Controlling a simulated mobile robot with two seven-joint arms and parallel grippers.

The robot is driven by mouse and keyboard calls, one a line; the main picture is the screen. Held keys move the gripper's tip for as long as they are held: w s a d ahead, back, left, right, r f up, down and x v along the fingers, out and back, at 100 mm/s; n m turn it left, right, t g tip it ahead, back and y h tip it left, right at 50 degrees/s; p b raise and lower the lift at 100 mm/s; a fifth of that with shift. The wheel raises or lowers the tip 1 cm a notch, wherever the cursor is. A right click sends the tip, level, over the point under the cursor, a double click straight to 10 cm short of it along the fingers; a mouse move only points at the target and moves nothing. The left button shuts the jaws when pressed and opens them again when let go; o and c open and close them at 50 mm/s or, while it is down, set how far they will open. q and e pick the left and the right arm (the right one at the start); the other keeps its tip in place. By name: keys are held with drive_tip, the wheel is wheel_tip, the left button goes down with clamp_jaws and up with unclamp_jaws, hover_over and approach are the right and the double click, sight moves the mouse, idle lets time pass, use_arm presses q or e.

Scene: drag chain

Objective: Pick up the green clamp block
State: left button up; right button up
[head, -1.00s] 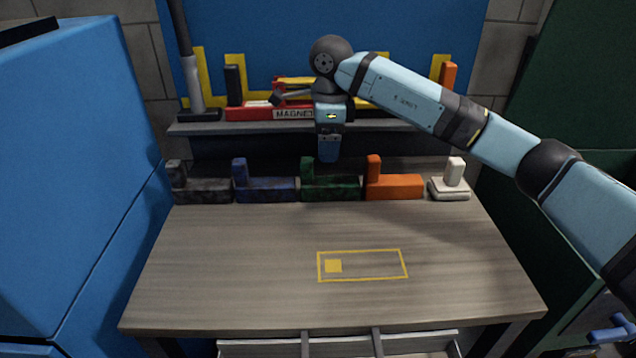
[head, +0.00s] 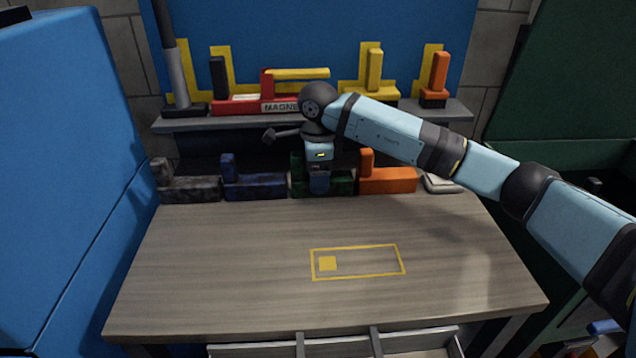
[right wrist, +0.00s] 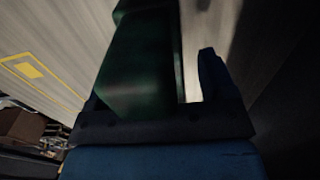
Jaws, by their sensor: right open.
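The dark green clamp block (head: 344,186) stands at the back of the wooden table, in the middle of a row of L-shaped blocks. My right gripper (head: 319,190) is in front of it in the head view and hides part of it. In the right wrist view the green block (right wrist: 140,65) rises between the open fingers of my gripper (right wrist: 155,85). A gap shows between the block and the right-hand finger. The other finger is mostly hidden by the block, so contact there cannot be told. My left gripper is out of view.
A blue block (head: 255,186) stands close on the left and an orange block (head: 388,180) close on the right. A shelf (head: 185,123) with tools is behind. The table front (head: 200,270) is clear around a yellow marked rectangle (head: 357,277).

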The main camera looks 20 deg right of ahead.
wheel_tip(320, 180, down, 3)
drive_tip(key=shift+r, duration=0.1)
drive_tip(key=shift+c, duration=0.4)
drive_tip(key=c, duration=1.1)
